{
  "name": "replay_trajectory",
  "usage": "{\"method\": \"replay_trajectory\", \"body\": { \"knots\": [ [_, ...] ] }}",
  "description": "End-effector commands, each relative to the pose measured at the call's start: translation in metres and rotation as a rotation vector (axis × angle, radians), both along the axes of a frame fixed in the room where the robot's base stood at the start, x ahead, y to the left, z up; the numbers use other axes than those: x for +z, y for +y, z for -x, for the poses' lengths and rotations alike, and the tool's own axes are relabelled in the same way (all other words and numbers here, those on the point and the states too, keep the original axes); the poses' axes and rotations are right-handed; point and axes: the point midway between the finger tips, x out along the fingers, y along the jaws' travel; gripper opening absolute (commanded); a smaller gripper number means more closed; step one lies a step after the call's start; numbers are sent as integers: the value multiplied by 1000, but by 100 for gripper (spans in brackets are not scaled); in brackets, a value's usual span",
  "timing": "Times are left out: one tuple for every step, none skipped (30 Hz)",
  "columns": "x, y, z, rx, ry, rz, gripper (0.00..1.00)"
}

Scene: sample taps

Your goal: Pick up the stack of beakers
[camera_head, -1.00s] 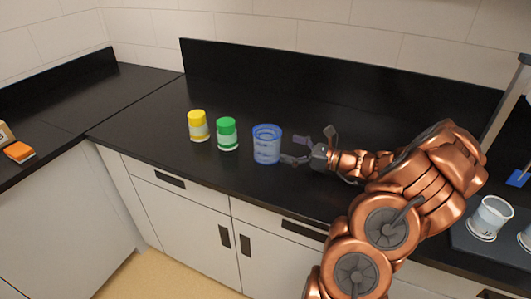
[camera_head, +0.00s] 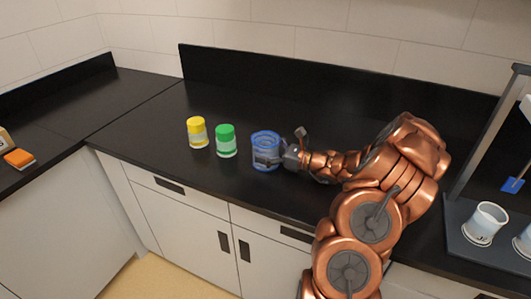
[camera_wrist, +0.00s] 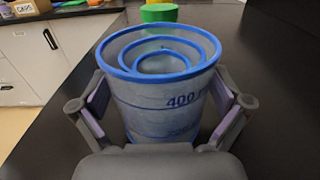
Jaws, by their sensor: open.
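The stack of beakers (camera_head: 265,139) stands upright on the black counter, several clear beakers nested with blue rims. In the wrist view the stack (camera_wrist: 162,85) fills the middle, with a "400" marking on its near side. My gripper (camera_head: 270,158) is open, with its fingers around the stack's sides. In the wrist view my gripper (camera_wrist: 162,115) has one finger on the left and one on the right of the stack. I cannot tell if the pads touch it. The far lower side of the stack is hidden.
A green-lidded jar (camera_head: 226,141) stands just left of the stack, and a yellow-lidded jar (camera_head: 197,132) farther left. A dark stand with white cups (camera_head: 486,224) is at the right. The counter (camera_head: 300,100) behind the stack is clear.

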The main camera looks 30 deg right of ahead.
Motion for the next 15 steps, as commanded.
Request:
{"method": "replay_trajectory", "body": {
  "knots": [
    [0, 0, 0, 0, 0, 0, 100],
    [0, 0, 0, 0, 0, 0, 100],
    [0, 0, 0, 0, 0, 0, 100],
    [0, 0, 0, 0, 0, 0, 100],
    [0, 0, 0, 0, 0, 0, 98],
    [0, 0, 0, 0, 0, 0, 94],
    [0, 0, 0, 0, 0, 0, 91],
    [0, 0, 0, 0, 0, 0, 88],
    [0, 0, 0, 0, 0, 0, 83],
    [0, 0, 0, 0, 0, 0, 80],
    [0, 0, 0, 0, 0, 0, 77],
    [-1, 0, 0, 0, 0, 0, 73],
    [-1, 0, 0, 0, 0, 0, 70],
    [-1, 0, 0, 0, 0, 0, 67],
    [-1, 0, 0, 0, 1, 1, 62]
  ]
}}
